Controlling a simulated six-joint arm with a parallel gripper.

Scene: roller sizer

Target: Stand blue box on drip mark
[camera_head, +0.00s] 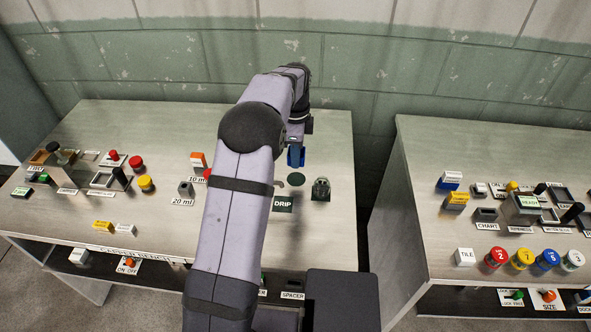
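The blue box (296,157) is small and sits at the end of my gripper (296,146), just behind the drip mark in the picture. My gripper appears shut on it, though the fingers are small and partly hidden by the arm. The drip mark is a dark round spot (296,180) on the left table, with a DRIP label (283,204) in front of it. The blue box looks apart from the mark; its exact height above the table is hard to tell.
A dark metal fixture (320,189) stands right of the mark. A gap separates the left table from the right table (420,150). The left table's back right is clear.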

